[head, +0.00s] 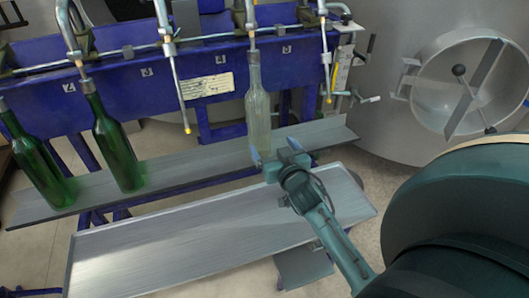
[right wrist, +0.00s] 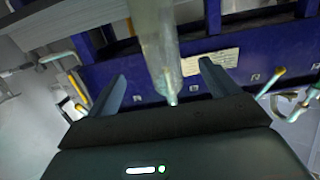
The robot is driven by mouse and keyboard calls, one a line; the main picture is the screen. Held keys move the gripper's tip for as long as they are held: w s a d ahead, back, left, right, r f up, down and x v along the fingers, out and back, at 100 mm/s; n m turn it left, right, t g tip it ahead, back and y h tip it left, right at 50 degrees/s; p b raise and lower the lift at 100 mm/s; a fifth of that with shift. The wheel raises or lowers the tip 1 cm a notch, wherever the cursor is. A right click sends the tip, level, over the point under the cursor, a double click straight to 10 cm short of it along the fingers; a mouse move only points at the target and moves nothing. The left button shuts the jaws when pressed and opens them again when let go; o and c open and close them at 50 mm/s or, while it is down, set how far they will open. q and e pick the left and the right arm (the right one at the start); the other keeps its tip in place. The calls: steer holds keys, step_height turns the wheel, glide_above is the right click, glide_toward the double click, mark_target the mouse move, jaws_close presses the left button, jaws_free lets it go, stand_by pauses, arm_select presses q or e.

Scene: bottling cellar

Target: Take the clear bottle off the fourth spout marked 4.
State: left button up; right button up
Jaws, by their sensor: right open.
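The clear bottle (head: 258,108) stands upright under a filling spout (head: 250,22), its neck at the spout and its base at the grey bottle shelf (head: 190,163). My right gripper (head: 274,150) is open and empty, in front of the bottle's lower part. In the right wrist view the clear bottle (right wrist: 158,45) shows between the spread fingers (right wrist: 162,85); I cannot tell whether it is within their reach. My left gripper is not in view.
Two green bottles (head: 118,150) (head: 40,165) stand to the left on the same shelf. An empty metal tray (head: 200,245) lies in front. A free spout with a yellow tip (head: 176,85) hangs left of the clear bottle, another (head: 326,60) right. A steel tank (head: 400,130) stands at right.

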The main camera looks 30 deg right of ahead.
mark_target(263, 131)
steer(key=b+x, duration=0.1)
steer(key=x, duration=0.2)
steer(key=shift+w+f+b, duration=0.1)
steer(key=shift+b, duration=0.3)
steer(key=shift+b+x, duration=1.15)
steer(key=shift+x, duration=0.9)
steer(key=shift+b+x, duration=0.65)
steer(key=shift+x, duration=0.35)
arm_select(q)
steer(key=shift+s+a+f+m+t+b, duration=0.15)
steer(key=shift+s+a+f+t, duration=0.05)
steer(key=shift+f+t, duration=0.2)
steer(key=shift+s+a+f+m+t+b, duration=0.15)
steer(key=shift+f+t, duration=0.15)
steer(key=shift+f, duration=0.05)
arm_select(e)
steer(key=shift+x, duration=1.6)
steer(key=shift+c, duration=0.5)
jaws_close()
